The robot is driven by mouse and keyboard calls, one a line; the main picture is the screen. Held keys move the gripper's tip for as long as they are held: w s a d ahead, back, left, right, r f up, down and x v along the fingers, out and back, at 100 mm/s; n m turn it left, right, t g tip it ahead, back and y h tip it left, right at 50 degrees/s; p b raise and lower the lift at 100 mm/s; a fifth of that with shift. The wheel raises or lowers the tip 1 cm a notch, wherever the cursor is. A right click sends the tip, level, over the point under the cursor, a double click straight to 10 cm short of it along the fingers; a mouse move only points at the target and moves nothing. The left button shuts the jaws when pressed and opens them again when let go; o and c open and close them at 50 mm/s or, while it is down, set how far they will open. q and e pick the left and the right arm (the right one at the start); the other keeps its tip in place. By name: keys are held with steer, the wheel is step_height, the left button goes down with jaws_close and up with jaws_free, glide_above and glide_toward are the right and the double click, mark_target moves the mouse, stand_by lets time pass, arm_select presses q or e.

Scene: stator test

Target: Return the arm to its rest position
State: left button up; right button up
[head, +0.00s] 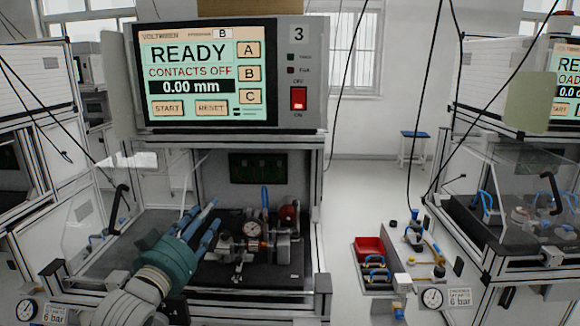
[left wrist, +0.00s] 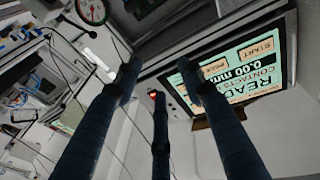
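My left gripper (head: 204,218) is in front of the open test station, at the left of the fixture, its blue fingers pointing up and to the right. In the left wrist view its three fingers (left wrist: 157,78) are spread apart with nothing between them. The gripper is open and empty. The fixture (head: 262,250) with a dial gauge (head: 252,229) stands on the black plate inside the station; the fingers partly overlap its left side in the head view. My right gripper is not in view.
The station screen (head: 200,73) reads READY, CONTACTS OFF, 0.00 mm. The red switch (head: 299,98) is lit. A clear angled panel and black handle (head: 118,205) stand left of my arm. A side shelf with a red bin (head: 369,247) is at right, beside open floor (head: 360,185).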

arm_select(q)
steer(key=s+f+g+y, duration=0.15)
steer(key=s+f, duration=0.25)
steer(key=f, duration=0.4)
steer(key=s+f+g, duration=0.3)
steer(key=s+f, duration=0.1)
steer(key=f, duration=0.4)
steer(key=s+f+g+y, duration=0.1)
steer(key=s+f+g, duration=0.1)
steer(key=s+f, duration=0.45)
steer(key=s+f+g+y, duration=0.1)
steer(key=s+f+g, duration=0.3)
steer(key=s, duration=0.5)
steer(key=s+a+f+n+g, duration=0.1)
steer(key=s+f+g, duration=0.1)
steer(key=s+f, duration=0.55)
steer(key=s+f+g+y, duration=0.1)
steer(key=s+f+g, duration=0.25)
steer(key=s, duration=0.65)
step_height(320, 180, down, 25)
steer(key=s, duration=0.1)
steer(key=s+a+f+g, duration=0.2)
steer(key=s+a+f, duration=0.1)
steer(key=s+f, duration=1.5)
steer(key=shift+s+f, duration=0.15)
